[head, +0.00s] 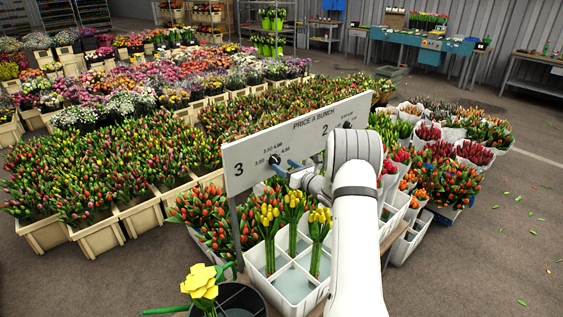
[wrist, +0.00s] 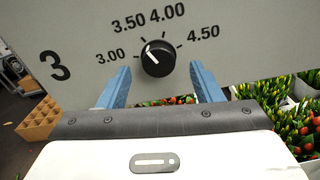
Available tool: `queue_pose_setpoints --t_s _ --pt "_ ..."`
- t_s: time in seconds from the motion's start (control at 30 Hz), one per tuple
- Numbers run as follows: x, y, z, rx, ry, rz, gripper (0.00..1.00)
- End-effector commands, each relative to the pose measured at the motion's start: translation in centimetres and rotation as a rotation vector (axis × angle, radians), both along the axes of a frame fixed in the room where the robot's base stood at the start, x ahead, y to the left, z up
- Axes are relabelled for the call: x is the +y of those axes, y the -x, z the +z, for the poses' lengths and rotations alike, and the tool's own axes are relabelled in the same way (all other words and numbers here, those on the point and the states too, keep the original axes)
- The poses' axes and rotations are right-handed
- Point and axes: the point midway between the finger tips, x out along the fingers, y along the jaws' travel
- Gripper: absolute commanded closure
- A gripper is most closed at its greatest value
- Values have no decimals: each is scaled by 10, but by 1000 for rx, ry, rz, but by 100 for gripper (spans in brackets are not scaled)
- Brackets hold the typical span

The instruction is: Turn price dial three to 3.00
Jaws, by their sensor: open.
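Price dial three is a black round knob (wrist: 158,59) on the grey price board (wrist: 80,25), right of the large "3". Its white pointer line leans up and left, towards the 3.50 mark. The 3.00 label sits to its left, 4.00 above and 4.50 to the right. My gripper (wrist: 159,84) is open, with one blue finger at the lower left of the knob and one at the lower right, apart from it. In the head view the knob (head: 274,159) is on the board, just beyond the fingertips of my gripper (head: 282,166).
A white divided crate (head: 256,262) with yellow tulips stands below the board. A black bucket (head: 240,302) with a yellow flower stands at the front.

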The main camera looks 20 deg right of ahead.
Motion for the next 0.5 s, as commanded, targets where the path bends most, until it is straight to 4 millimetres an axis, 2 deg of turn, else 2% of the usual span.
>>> queue_pose_setpoints --t_s 0.2,0.5 --pt "10 -24 1 1 0 2 41" --pt "13 -28 0 1 0 2 41"
